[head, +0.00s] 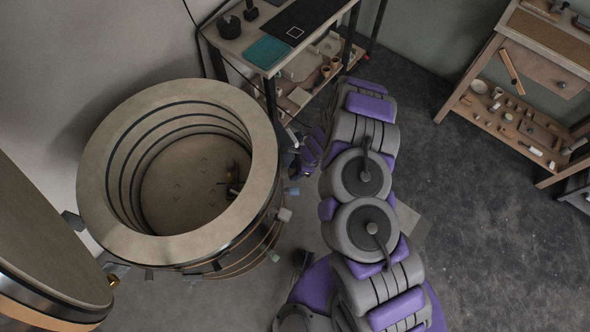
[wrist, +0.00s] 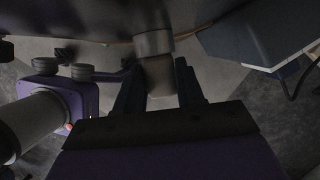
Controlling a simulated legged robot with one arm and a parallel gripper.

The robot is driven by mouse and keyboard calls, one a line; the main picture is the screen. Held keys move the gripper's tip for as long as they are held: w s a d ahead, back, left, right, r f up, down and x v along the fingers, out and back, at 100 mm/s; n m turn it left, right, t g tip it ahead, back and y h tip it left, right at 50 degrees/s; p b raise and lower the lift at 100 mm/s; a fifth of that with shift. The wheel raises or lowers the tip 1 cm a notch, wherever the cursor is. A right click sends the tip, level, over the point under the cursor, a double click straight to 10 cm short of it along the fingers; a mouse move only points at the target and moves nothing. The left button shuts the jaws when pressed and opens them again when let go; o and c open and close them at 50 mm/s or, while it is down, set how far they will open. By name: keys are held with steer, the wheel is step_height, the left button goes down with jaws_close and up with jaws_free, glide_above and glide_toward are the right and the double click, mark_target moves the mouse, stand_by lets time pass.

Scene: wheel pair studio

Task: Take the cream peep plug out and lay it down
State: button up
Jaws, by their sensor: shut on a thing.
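My gripper (wrist: 159,92) is shut on the cream peep plug (wrist: 158,75), which sits between its two dark fingers in the wrist view. A paler grey-cream round part (wrist: 153,43) lies just beyond the plug, against the kiln side. I cannot tell whether the plug is still seated in the wall. In the head view the round kiln (head: 98,200) stands open at the left. My gripper is low by its right side there, partly hidden by my arm, and the held plug cannot be made out.
Small blocks stick out along the kiln's side, one pale (head: 284,214). A round lid-like top (head: 40,240) is at the lower left. A worktable (head: 262,50) with a teal mat stands behind, and a wooden shelf (head: 480,75) at the right. The dark floor at right is clear.

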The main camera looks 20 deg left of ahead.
steer(key=shift+w+d, duration=0.2)
steer(key=shift+d, duration=0.35)
steer(key=shift+w+d, duration=0.1)
steer(key=shift+d, duration=0.25)
steer(key=shift+w+d, duration=0.25)
steer(key=shift+d, duration=0.4)
steer(key=shift+w+d+p, duration=0.25)
steer(key=shift+d+p, duration=0.15)
steer(key=shift+d, duration=0.4)
